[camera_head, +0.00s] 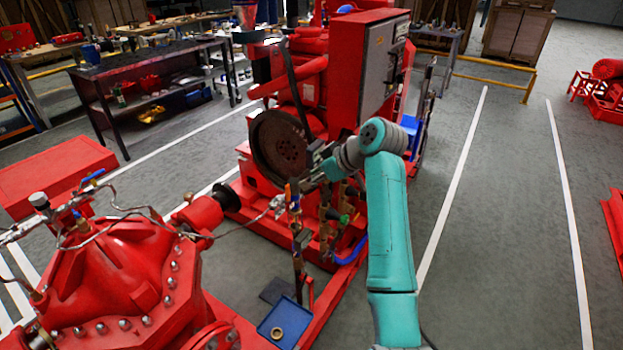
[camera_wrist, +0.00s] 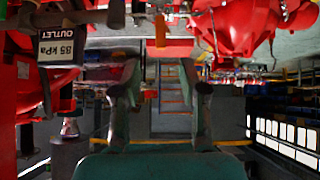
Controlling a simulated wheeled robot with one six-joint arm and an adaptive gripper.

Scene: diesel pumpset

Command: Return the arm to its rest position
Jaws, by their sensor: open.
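My arm (camera_head: 388,220) is teal and reaches up from the bottom of the head view, bending left toward the red diesel pumpset (camera_head: 310,90). My gripper (camera_head: 318,170) is at the arm's far end, in front of the dark flywheel (camera_head: 281,142). In the wrist view my gripper (camera_wrist: 165,95) shows two separated fingers with no object held between them. The gap between the fingers shows the background, with a small orange part in it.
Upright pipes and valves (camera_head: 297,235) stand close below my gripper. A red pump casing (camera_head: 110,260) fills the lower left. A blue tray (camera_head: 285,322) lies low on the base. A workbench (camera_head: 150,75) stands behind left. Floor (camera_head: 500,210) to the right is clear.

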